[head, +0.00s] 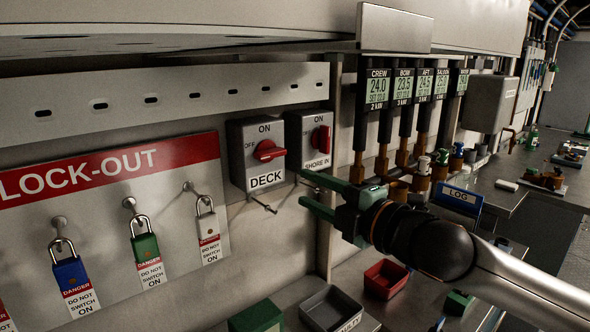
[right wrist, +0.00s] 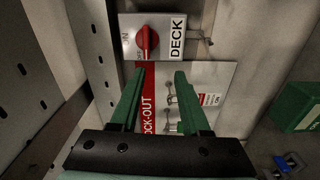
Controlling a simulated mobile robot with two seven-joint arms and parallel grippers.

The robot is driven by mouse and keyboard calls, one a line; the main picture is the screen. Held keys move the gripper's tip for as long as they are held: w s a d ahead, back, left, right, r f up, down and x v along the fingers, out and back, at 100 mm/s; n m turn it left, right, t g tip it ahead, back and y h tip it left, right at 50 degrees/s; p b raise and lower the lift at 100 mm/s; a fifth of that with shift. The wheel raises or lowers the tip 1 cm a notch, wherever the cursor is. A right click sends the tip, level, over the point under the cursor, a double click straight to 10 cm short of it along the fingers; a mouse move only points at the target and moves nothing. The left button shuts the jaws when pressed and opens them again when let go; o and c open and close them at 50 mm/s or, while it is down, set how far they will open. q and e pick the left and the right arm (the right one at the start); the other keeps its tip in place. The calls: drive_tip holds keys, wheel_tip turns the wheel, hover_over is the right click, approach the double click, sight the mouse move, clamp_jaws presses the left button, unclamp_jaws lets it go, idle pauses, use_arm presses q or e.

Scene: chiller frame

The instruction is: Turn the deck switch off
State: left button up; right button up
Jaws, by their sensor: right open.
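The deck switch (head: 268,151) is a grey box on the wall with a red handle, ON printed above, OFF at its left and DECK below. The handle lies about level, across from the ON mark; I cannot tell which end is its pointer. It also shows in the right wrist view (right wrist: 146,42), turned sideways, above the fingertips. My right gripper (head: 301,188) is open and empty, its green fingers pointing left, just right of and below the deck switch and apart from its handle. It shows in the right wrist view too (right wrist: 160,70). My left gripper is not in view.
The shore in switch (head: 321,139), its red handle upright, is close on the right. A lock-out board (head: 100,190) with padlocks hangs left. A bolt (head: 262,205) sticks out below the deck switch. Gauges (head: 378,90) and pipework stand right; bins (head: 330,308) sit below.

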drive_tip(key=s+f+m+g+h, duration=0.1)
drive_tip(key=s+f+m+h, duration=0.15)
drive_tip(key=f+m, duration=0.85)
drive_tip(key=s+f+m+h, duration=0.1)
drive_tip(key=s+f+m, duration=0.2)
drive_tip(key=f, duration=1.7)
drive_tip(key=s+d+f+m+g+h, duration=0.2)
drive_tip(key=s+d+f+m, duration=0.2)
drive_tip(key=s+f, duration=0.6)
drive_tip(key=s+d+f+m+g+h, duration=0.1)
drive_tip(key=s+d+f+m+h, duration=0.2)
drive_tip(key=s+d+f, duration=0.4)
drive_tip(key=s+f+m, duration=0.1)
drive_tip(key=s+f, duration=0.3)
drive_tip(key=shift+f+m+g, duration=0.3)
drive_tip(key=shift+f+g, duration=0.05)
drive_tip(key=shift+g, duration=0.05)
